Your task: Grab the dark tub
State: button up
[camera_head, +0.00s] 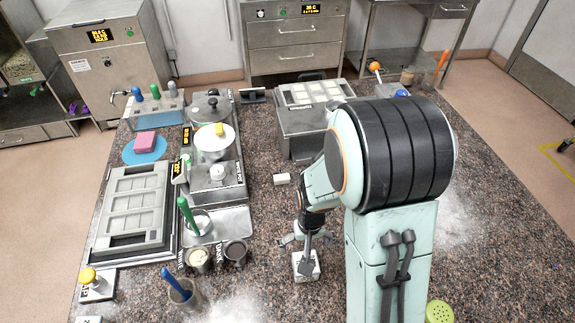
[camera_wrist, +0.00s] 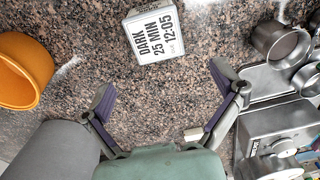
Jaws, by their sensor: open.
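A small square pale tub (camera_wrist: 155,32) lies on the speckled counter, its top printed "DARK 25 MIN 12:05". It is at the top middle of the wrist view, beyond my fingertips and apart from them. It also shows in the head view (camera_head: 306,270), at bottom middle, partly covered by my gripper. My gripper (camera_wrist: 160,78) is open and empty, with its two purple-padded fingers spread wide. In the head view my gripper (camera_head: 304,240) hangs by the tub, and its exact height above it cannot be told.
Two metal cups (camera_head: 198,260) (camera_head: 235,253) stand left of the tub, with a metal pot station (camera_head: 220,183) behind them. An orange container (camera_wrist: 22,72) is at the left of the wrist view. The counter around the tub is mostly clear.

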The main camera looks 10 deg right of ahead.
jog(key=shift+g, duration=0.4)
jog(key=f, duration=0.3)
jog(key=s+f, duration=0.1)
jog(key=f, duration=0.3)
jog(key=shift+s+f, duration=0.2)
jog(key=shift+f, duration=0.65)
jog(key=c, duration=1.3)
